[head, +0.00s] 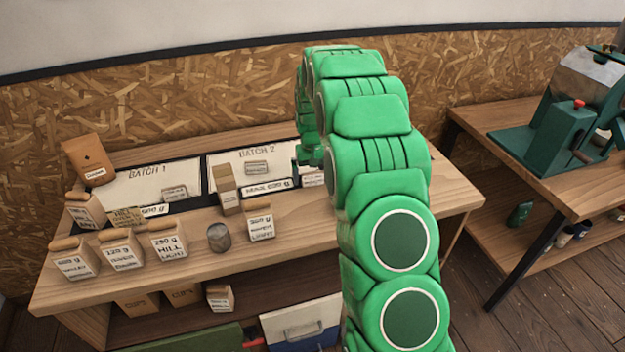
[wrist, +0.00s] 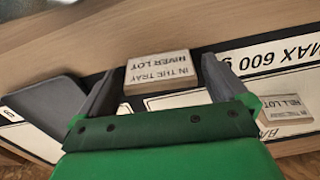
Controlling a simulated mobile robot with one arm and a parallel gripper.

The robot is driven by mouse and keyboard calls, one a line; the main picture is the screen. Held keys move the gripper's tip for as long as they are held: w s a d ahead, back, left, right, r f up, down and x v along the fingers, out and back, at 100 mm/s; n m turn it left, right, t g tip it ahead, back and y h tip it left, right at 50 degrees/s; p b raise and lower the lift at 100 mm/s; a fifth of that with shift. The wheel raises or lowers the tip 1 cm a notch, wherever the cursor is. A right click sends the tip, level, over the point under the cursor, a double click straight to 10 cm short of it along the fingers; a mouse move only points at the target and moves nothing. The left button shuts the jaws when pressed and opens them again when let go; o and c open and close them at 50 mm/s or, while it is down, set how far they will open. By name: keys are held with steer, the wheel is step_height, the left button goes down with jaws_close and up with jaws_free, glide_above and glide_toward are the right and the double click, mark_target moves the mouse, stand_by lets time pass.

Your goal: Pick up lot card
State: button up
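A small wooden block with a white face reading "RIVER LOT IN THE TRAY" (wrist: 160,70), upside down in the wrist view, lies between the two fingers of my gripper (wrist: 158,64). The fingers are apart, with a gap visible on each side of the block. A second block reading "HILL LOT" (wrist: 287,108) lies to the right. In the head view my gripper (head: 309,156) is at the right end of the Batch 2 tray (head: 225,180), mostly hidden by my arm. A pale label or card (head: 312,179) shows just below it; I cannot tell which.
A "MAX 600 g" label (head: 268,187) is on the tray's front edge. A green machine (head: 565,125) stands on the right table. The bench's right end is clear.

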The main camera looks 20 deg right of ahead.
steer(key=c, duration=1)
steer(key=shift+o, duration=0.2)
steer(key=shift+r, duration=0.5)
step_height(320, 180, up, 2)
steer(key=s+a+r, duration=0.2)
steer(key=s+r, duration=0.8)
steer(key=s, duration=0.4)
steer(key=w+a+r+m, duration=0.1)
steer(key=w+a+r, duration=0.35)
steer(key=w, duration=0.35)
steer(key=w+a+r+m, duration=0.1)
steer(key=w+a+r, duration=0.2)
steer(key=w+r, duration=0.35)
steer(key=n, duration=0.3)
glide_above(277, 186)
step_height(277, 186, down, 14)
steer(key=shift+f, duration=4.9)
